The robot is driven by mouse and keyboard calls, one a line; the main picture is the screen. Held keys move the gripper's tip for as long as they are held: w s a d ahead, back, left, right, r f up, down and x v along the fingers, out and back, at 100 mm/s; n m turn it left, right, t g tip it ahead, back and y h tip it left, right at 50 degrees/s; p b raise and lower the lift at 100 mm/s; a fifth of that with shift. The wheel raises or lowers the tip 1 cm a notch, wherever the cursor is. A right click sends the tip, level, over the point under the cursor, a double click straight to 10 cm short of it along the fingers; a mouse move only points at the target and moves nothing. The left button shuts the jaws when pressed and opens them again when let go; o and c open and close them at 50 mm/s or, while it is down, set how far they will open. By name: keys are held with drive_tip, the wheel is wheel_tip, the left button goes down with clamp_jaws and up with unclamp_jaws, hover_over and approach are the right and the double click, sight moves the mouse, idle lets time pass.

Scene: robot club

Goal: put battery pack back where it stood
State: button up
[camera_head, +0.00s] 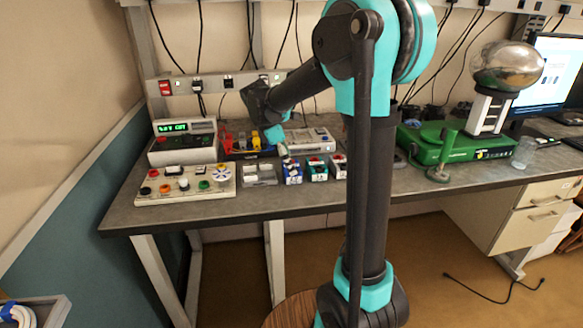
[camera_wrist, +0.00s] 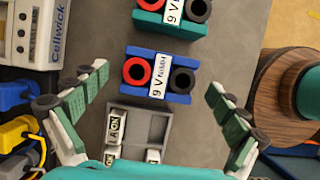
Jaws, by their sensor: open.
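A blue battery pack (camera_wrist: 158,92) marked 9 V NiMH, with one red and one black terminal, stands on the grey bench. In the head view the blue pack (camera_head: 291,172) is first in a row, beside a teal pack (camera_head: 317,171) and a third pack (camera_head: 338,166). The teal pack also shows in the wrist view (camera_wrist: 170,28), farther up. My gripper (camera_wrist: 157,80) is open above the blue pack, one finger to each side, with nothing held. The gripper (camera_head: 283,150) is small and partly hidden in the head view.
A grey tray (camera_wrist: 164,130) with small white labelled blocks adjoins the blue pack. A meter labelled Cellwick (camera_wrist: 30,30) and yellow and blue plugs (camera_wrist: 20,132) lie left. In the head view, a control panel (camera_head: 190,184) is left and a green machine (camera_head: 455,148) right.

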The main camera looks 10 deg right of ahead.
drive_tip(key=v, duration=1)
